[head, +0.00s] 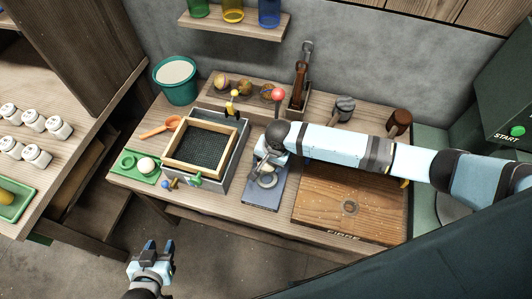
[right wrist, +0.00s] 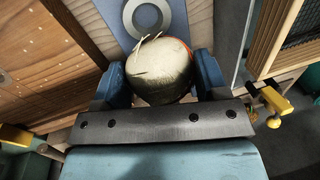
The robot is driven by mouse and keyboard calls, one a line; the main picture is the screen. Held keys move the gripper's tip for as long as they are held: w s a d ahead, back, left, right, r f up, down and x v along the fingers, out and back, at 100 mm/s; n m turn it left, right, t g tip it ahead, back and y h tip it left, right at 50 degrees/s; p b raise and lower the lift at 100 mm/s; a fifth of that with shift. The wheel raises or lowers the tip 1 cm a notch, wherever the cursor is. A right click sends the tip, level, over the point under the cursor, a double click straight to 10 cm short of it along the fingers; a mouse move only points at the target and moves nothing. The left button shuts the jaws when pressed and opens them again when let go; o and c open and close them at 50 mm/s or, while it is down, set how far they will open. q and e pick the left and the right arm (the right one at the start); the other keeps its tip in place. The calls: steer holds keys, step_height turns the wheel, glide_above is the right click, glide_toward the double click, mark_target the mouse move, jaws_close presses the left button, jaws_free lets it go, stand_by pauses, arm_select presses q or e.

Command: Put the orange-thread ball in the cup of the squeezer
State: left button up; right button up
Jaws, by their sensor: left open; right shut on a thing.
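My right gripper (right wrist: 160,85) is shut on a pale ball (right wrist: 160,72) with loose fibres on top and a thin orange edge at its right side. The ball sits between the two blue fingers. Below it is the blue base of the squeezer (head: 260,198) with a grey ring-shaped cup (head: 267,181); the ring also shows in the right wrist view (right wrist: 131,14), partly behind the ball. In the head view my right gripper (head: 260,165) is over the back part of this base and hides much of it. My left gripper (head: 153,250) is open and empty in front of the table.
A red-knobbed lever (head: 278,94) rises behind my right arm. A wooden sieve frame (head: 236,143) stands left of the squeezer, a wooden board (head: 330,215) right of it. A rack (head: 233,94) with several balls is behind. A green tray (head: 136,176) holds a white ball (head: 146,164).

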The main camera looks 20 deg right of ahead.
steer(key=shift+a+f, duration=0.15)
steer(key=shift+f, duration=0.15)
steer(key=shift+f+b, duration=0.55)
steer(key=shift+b, duration=0.3)
step_height(320, 180, down, 4)
steer(key=b, duration=0.5)
steer(key=shift+f, duration=0.15)
steer(key=shift+f+p, duration=0.2)
steer(key=shift+p, duration=0.1)
step_height(320, 180, down, 2)
steer(key=shift+f, duration=0.1)
steer(key=shift+f+p, duration=0.1)
steer(key=shift+p, duration=0.3)
